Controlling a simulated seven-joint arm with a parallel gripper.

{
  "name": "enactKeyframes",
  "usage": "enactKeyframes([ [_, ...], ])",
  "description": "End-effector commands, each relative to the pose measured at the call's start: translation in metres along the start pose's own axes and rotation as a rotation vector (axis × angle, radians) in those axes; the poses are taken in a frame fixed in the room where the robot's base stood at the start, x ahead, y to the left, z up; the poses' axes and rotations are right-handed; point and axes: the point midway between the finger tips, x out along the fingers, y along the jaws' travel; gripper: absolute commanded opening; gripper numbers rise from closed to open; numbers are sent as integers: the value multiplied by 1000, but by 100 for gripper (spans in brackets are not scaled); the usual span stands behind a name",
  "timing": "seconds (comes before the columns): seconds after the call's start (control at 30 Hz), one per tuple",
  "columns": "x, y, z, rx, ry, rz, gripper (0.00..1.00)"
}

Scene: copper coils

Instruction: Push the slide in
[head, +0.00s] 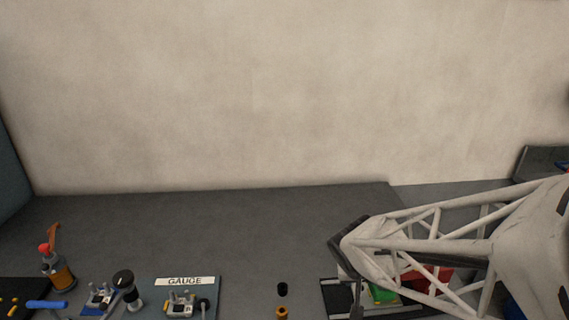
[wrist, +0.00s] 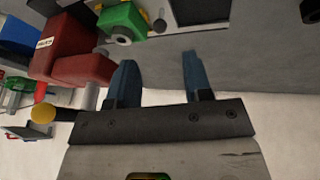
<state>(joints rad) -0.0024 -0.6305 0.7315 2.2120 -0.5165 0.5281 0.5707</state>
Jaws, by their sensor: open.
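My gripper (wrist: 158,60) shows in the wrist view with its two blue fingers apart and nothing between them. Beyond the fingers, up and to the left, is a green block (wrist: 122,20) with a round knob on its face. It sits beside a red machine (wrist: 80,62) with a white label. The green block (head: 381,291) and the red part (head: 432,279) also show in the head view, partly behind my pale lattice arm. I cannot tell for sure which part is the slide. My fingers are hidden in the head view.
A yellow ball knob (wrist: 43,113) stands out near the red machine. In the head view, a "GAUGE" board (head: 212,282) with a small fixture is at the lower left. A black-topped tool (head: 124,279) and an orange bottle (head: 60,274) stand further left.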

Motion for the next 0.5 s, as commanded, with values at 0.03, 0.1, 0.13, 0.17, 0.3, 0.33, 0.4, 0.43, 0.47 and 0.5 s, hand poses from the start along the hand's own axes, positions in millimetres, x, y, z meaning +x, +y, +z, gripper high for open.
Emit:
enactKeyframes([
  [0.03, 0, 0, 0, 0, 0, 0, 46],
  [0.1, 0, 0, 0, 0, 0, 0, 46],
  [0.13, 0, 0, 0, 0, 0, 0, 44],
  [0.17, 0, 0, 0, 0, 0, 0, 40],
  [0.3, 0, -1, 0, -19, -4, 1, 18],
  [0.33, 0, -2, -1, -29, -6, 2, 14],
  [0.4, 0, -3, -1, -63, -13, 4, 3],
  [0.43, 0, -4, -2, -82, -17, 5, 0],
  [0.47, 0, -5, -2, -106, -22, 6, 0],
  [0.5, 0, -7, -3, -143, -29, 7, 0],
])
